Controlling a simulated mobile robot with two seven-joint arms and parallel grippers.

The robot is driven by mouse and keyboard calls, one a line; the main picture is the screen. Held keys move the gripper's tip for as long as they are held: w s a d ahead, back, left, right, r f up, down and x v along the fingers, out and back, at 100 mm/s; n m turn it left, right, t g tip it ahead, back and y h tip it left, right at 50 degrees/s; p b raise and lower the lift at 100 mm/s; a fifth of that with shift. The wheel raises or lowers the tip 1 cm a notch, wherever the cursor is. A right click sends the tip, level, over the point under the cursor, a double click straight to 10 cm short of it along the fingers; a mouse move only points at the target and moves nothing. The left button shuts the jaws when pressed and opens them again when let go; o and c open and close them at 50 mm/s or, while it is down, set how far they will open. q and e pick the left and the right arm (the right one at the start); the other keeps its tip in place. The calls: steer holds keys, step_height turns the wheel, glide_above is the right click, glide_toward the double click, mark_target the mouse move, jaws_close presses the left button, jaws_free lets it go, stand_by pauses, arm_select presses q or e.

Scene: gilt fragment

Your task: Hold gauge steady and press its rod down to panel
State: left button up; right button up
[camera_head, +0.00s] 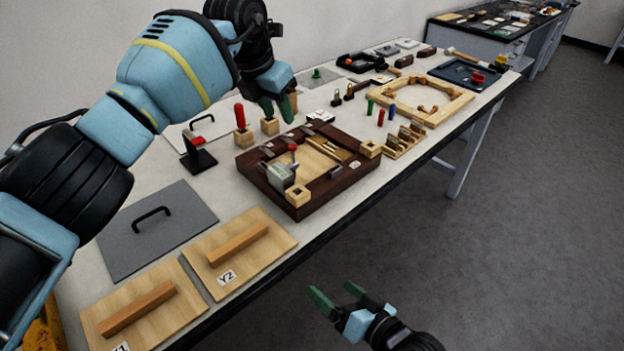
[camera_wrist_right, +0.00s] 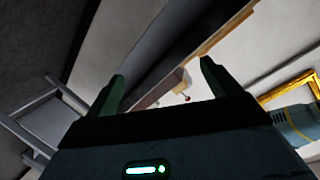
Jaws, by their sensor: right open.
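A dark wooden frame (camera_head: 318,207) stands on the table around a light wood panel (camera_head: 318,160). At its left side is a small grey metal piece (camera_head: 277,174) with a thin upright rod topped by a red knob (camera_head: 292,147); it looks like the gauge, but its details are too small to tell. My left gripper (camera_head: 278,116) points down behind the frame, near small wooden blocks, apart from the gauge; its fingers look parted and empty. My right gripper (camera_head: 337,296) is open and empty over the floor, in front of the table edge; its fingers also show in the right wrist view (camera_wrist_right: 162,78).
Two wooden boards with bar handles (camera_head: 238,244) and a grey plate with a black handle (camera_head: 158,226) lie at the near left. A red-handled tool (camera_head: 240,117) stands left of my left gripper. A light wood frame (camera_head: 440,112) lies farther right. The floor (camera_head: 500,240) is clear.

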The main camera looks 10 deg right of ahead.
steer(key=w+a+r+n+y, duration=0.1)
steer(key=w+a+r+y, duration=0.15)
steer(key=w+r, duration=0.45)
steer(key=n+h, duration=0.2)
steer(key=n, duration=0.5)
glide_toward(290, 170)
steer(key=w+a, duration=0.1)
steer(key=w, duration=0.1)
steer(key=shift+g, duration=0.4)
steer(key=shift+f+x, duration=0.15)
steer(key=shift+x, duration=1.85)
steer(key=shift+f+x, duration=0.15)
steer(key=shift+x, duration=1.85)
steer(key=shift+s, duration=0.15)
